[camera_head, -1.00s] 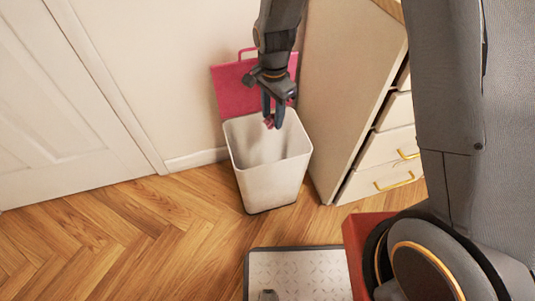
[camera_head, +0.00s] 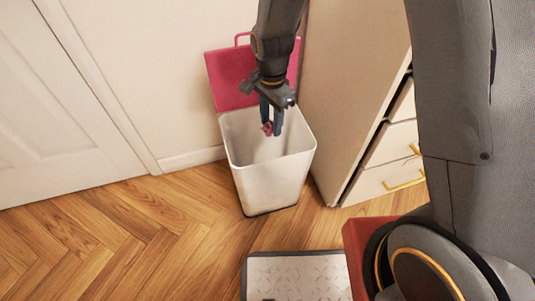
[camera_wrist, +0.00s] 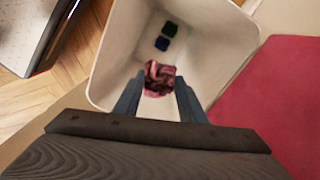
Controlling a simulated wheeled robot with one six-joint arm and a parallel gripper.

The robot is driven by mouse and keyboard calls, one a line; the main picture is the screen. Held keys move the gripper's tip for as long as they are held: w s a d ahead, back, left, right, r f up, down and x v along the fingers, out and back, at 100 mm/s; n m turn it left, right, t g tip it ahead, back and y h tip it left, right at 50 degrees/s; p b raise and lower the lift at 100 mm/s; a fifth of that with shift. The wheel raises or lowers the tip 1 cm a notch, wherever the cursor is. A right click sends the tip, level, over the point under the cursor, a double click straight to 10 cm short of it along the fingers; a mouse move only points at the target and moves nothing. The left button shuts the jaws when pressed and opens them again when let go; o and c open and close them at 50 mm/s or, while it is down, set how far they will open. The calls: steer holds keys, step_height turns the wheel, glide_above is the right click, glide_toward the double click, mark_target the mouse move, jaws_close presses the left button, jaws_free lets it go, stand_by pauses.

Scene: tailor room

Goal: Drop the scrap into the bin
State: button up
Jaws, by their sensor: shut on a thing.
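The scrap (camera_wrist: 159,77) is a small crumpled pink-red piece between the fingertips of my gripper (camera_wrist: 158,92). In the head view the scrap (camera_head: 267,128) shows as a small pink bit at the fingertips of my gripper (camera_head: 271,122). My gripper is shut on it and points down over the open bin. The bin (camera_head: 270,178) is a tall white open-topped container on the floor. In the wrist view the bin (camera_wrist: 110,62) surrounds the scrap, and a dark green and a dark blue piece lie inside it. The scrap's exact height against the rim is hard to tell.
A pink-red panel (camera_head: 232,80) with a handle stands behind the bin. A pale drawer cabinet (camera_head: 350,90) with gold handles stands close to the bin's right. A white door (camera_head: 60,100) is at left. The wooden floor (camera_head: 120,230) at front left is clear.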

steer(key=o, duration=1.3)
steer(key=shift+c, duration=0.2)
step_height(320, 180, up, 8)
steer(key=p, duration=0.2)
steer(key=shift+f+p, duration=0.1)
steer(key=shift+p, duration=0.25)
